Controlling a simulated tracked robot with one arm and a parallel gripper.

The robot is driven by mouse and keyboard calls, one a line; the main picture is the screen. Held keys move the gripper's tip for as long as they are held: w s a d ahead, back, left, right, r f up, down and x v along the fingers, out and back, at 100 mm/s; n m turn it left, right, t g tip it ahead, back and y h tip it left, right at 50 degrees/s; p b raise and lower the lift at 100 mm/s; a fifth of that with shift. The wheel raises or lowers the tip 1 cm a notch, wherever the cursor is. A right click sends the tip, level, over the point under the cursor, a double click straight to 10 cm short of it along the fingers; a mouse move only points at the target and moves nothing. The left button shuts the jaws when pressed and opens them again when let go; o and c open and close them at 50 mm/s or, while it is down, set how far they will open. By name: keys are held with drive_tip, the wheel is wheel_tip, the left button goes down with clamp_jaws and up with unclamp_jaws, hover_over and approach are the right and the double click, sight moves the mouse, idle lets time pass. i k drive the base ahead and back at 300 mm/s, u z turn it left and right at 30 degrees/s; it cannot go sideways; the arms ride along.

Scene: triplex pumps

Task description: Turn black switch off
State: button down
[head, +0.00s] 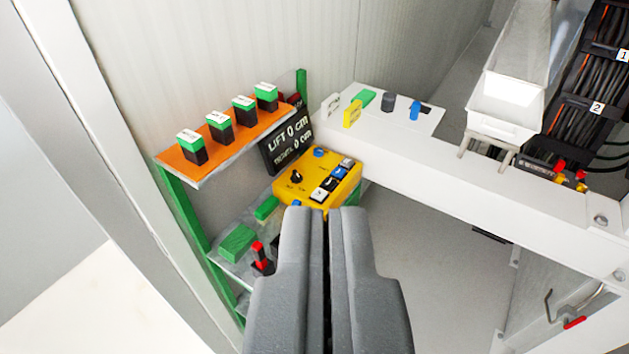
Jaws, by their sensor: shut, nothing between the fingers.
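A yellow control box (335,193) sits in the middle of the head view, below a black display reading "LIFT 0 cm" (285,144). A black rotary switch (296,177) is on the left of its top face, with small markings beside it too small to read. Blue, white and black buttons (332,183) are on its right side, and a blue knob (320,153) is at its back. My gripper (333,212) is shut and empty. Its fingertips appear at the box's near edge and hide part of it. I cannot tell whether they touch it.
An orange shelf (178,165) with several green-and-black blocks is at upper left. Below it are green blocks (238,243) and a red-topped black stick (260,258). A white beam (450,165) runs right, carrying a plate with small coloured parts. Open floor (430,250) lies below the beam.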

sight(296, 178)
drive_tip(key=u, duration=0.1)
drive_tip(key=i, duration=1.25)
drive_tip(key=z, duration=0.05)
